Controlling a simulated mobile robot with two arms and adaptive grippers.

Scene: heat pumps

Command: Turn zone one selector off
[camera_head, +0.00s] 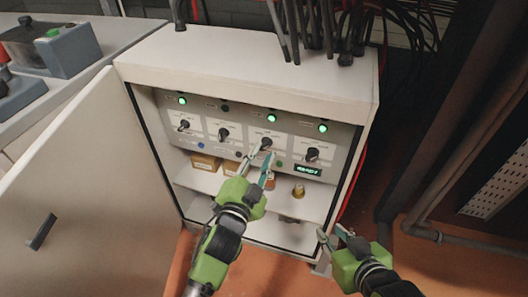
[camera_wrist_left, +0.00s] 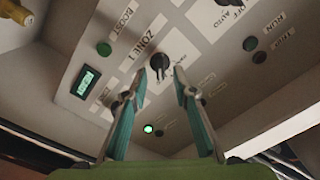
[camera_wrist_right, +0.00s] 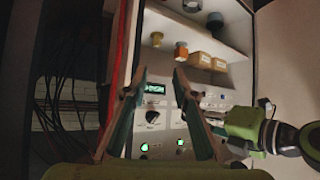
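The selector labelled ZONE 1 (camera_wrist_left: 160,62) is a black knob on the grey control panel, with its pointer towards the gripper in the left wrist view. In the head view it appears to be the third knob from the left (camera_head: 266,143). My left gripper (camera_wrist_left: 160,78) is open, with its fingertips just short of the knob and on either side of it. Contact cannot be told. In the head view the left gripper (camera_head: 259,160) partly covers the panel below the knob. My right gripper (camera_head: 335,236) is open and empty, low at the right of the cabinet.
The cabinet door (camera_head: 75,185) stands open at the left. Other black selectors (camera_head: 313,154) flank the knob, with green lights (camera_head: 323,128) above and a display (camera_head: 307,170) below. A shelf beneath holds small boxes (camera_head: 205,162) and a brass fitting (camera_head: 298,191). Cables hang above.

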